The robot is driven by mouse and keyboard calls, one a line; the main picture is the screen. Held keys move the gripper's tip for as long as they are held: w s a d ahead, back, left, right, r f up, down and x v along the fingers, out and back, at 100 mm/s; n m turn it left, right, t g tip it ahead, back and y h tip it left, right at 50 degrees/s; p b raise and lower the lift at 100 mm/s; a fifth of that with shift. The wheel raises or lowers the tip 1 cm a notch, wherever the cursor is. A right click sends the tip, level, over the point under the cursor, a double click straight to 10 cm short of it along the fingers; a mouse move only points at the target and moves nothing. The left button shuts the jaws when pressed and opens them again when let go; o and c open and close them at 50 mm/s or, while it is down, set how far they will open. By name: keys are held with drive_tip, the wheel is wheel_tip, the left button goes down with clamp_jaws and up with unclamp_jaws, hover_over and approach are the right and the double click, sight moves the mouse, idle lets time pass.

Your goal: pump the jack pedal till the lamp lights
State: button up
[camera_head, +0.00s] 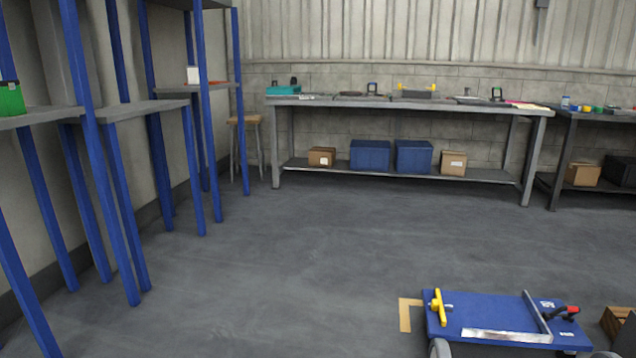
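A low blue wheeled platform (478,312) stands on the floor at the lower right, cut off by the bottom edge of the picture. A yellow upright handle (438,307) is at its left end. A grey bar frame (535,318) and a small part with a red tip and black body (567,312) are at its right end. I cannot make out a jack pedal or a lamp for certain. My gripper is not in view.
A long workbench (420,103) with tools on top and boxes below stands along the back wall. Blue-post shelving (150,110) lines the left. A wooden crate (615,322) is right of the platform. The middle floor (270,270) is clear.

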clamp_jaws()
idle(1.4)
